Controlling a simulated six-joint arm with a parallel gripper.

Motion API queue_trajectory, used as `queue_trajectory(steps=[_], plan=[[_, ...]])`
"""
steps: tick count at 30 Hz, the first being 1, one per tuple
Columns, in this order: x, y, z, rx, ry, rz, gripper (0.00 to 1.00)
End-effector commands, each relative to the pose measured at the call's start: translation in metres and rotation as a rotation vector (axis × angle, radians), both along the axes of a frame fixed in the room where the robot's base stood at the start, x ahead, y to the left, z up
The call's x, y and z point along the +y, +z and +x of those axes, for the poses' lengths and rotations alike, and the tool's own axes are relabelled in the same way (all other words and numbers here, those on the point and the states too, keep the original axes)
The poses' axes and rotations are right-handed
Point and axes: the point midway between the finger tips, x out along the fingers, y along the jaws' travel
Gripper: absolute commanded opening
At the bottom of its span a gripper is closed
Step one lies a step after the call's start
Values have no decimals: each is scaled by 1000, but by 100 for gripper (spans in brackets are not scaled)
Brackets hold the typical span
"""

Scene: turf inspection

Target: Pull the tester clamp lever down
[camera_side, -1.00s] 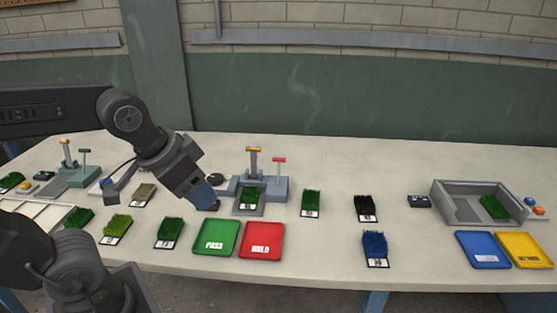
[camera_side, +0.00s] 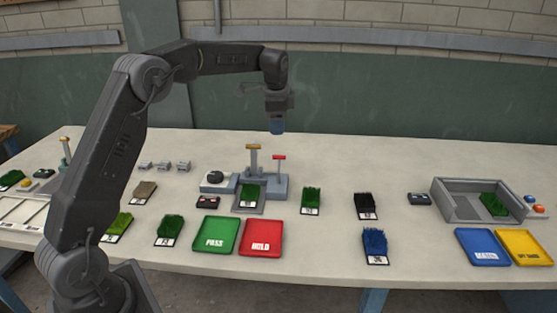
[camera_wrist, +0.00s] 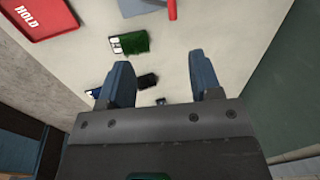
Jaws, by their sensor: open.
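The grey-blue tester (camera_side: 272,187) stands near the middle of the table with a green turf sample (camera_side: 250,194) on its front plate. It has a tall yellow-topped post (camera_side: 254,158) and a shorter red-topped lever (camera_side: 279,160), both upright; no label shows which is the clamp lever. My gripper (camera_side: 277,129) is open and empty, pointing down, a little above the red top in the side view and apart from it.
A green PASS tray (camera_side: 215,235) and red HOLD tray (camera_side: 262,239) lie in front of the tester. Several turf samples, such as a blue one (camera_side: 374,243), are spread around. A grey open box (camera_side: 456,208) stands at right. Another tester (camera_side: 66,151) is partly hidden by my arm.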

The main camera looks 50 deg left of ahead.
Motion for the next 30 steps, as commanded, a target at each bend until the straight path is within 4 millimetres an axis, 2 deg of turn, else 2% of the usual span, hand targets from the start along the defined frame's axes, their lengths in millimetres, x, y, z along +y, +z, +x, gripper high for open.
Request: queue_trajectory(steps=[3,8,11,24,30], plan=[[10,-12,9,19,-26,6,58],[14,-23,12,24,-36,7,58],[15,-36,13,26,-35,7,58],[27,-121,25,25,-32,7,58],[31,-143,28,22,-32,9,58]])
